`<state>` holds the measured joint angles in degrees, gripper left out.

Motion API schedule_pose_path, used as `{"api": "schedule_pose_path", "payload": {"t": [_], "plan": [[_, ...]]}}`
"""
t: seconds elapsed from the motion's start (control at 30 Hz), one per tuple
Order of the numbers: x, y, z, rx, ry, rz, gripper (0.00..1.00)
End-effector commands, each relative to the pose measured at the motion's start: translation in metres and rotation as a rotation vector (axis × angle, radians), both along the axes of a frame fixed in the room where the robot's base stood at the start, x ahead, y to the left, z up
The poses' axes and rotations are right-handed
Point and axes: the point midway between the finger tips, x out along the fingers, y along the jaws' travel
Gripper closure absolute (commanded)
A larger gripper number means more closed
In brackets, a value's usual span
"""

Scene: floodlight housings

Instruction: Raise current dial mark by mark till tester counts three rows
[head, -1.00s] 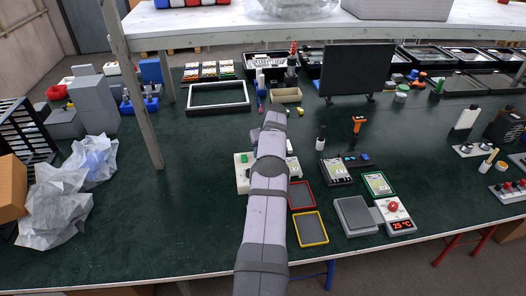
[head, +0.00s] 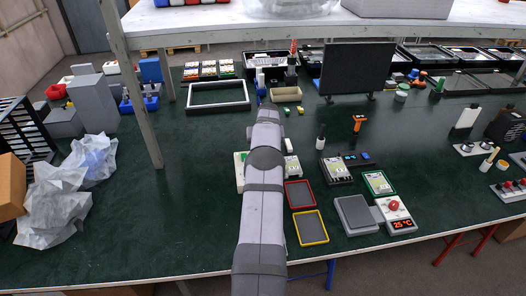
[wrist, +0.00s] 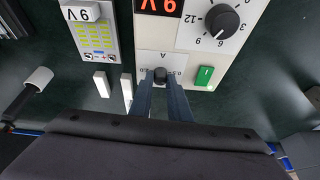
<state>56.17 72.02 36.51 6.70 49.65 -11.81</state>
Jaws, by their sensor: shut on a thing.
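In the wrist view, my gripper (wrist: 162,90) is shut on the small black current dial (wrist: 160,75), on a pale panel marked A. The fingers cover part of the dial and its scale, so I cannot tell its mark. The panel belongs to a white supply unit (wrist: 222,50) with a red-digit display (wrist: 158,6), a large black knob (wrist: 222,20) and a green switch (wrist: 204,75). The tester (wrist: 97,38), at the left, shows several yellow-green rows; I cannot tell which are lit. In the head view, my arm hides much of the supply unit (head: 240,172).
Two white pegs (wrist: 102,84) stand near the tester. In the head view, a red-rimmed tray (head: 299,194) and a yellow-rimmed tray (head: 311,228) lie right of my arm, with a grey scale plate (head: 354,214) beyond.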

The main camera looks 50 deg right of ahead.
Motion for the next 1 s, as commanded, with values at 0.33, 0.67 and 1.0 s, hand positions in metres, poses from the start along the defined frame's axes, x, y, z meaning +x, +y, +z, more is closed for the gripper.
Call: {"api": "schedule_pose_path", "payload": {"t": [0.33, 0.67, 1.0], "plan": [[0.0041, 0.0029, -0.0017, -0.001, 0.001, -0.321, 1.00], [0.0049, 0.0028, -0.0003, 0.000, -0.001, -0.556, 1.00], [0.0056, 0.0034, -0.0003, 0.001, -0.001, -0.656, 1.00]]}}
